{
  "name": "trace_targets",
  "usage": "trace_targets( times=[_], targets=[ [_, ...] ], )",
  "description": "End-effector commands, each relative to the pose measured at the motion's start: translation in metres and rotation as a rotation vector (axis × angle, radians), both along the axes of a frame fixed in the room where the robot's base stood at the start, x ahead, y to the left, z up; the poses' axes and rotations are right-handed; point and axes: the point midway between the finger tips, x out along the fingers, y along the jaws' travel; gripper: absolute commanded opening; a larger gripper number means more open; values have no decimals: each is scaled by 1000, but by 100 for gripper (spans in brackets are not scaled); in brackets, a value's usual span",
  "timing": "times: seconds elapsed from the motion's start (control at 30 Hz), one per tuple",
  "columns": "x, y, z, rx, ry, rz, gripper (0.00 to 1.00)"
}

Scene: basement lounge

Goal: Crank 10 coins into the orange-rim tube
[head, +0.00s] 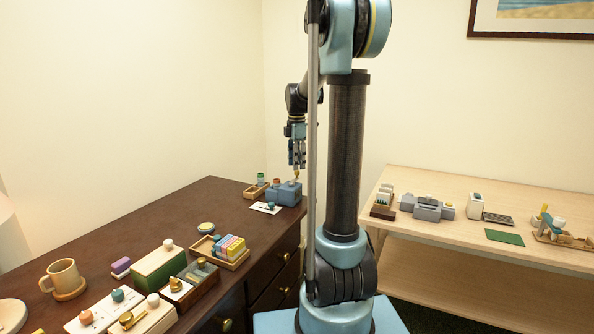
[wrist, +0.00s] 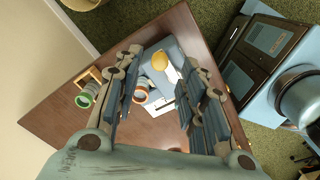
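A blue coin dispenser box (head: 284,193) stands at the far right corner of the dark dresser. It also shows in the wrist view (wrist: 153,74), with a yellow knob (wrist: 160,62) on it. My gripper (head: 297,166) points down just above this knob. In the wrist view its fingers (wrist: 161,66) are spread on either side of the knob, open; contact cannot be told. An orange-rim tube (wrist: 141,88) stands beside the box. A green-rim tube (wrist: 84,100) is at a small wooden rack (wrist: 92,76). Any coins inside are too small to see.
A wooden tray of coloured blocks (head: 232,259), a green box (head: 160,264) and a mug (head: 63,277) stand nearer. The dresser edge is close to the dispenser. A pale table (head: 480,240) stands right.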

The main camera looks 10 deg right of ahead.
Motion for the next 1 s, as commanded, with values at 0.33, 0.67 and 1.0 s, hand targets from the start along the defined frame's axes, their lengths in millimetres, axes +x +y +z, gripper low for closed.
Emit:
trace_targets(
  times=[0.33,0.67,1.0],
  targets=[
    [0,0,-29,0,0,0,38],
    [0,0,-30,0,0,0,31],
    [0,-2,-30,0,0,-2,0]
  ],
)
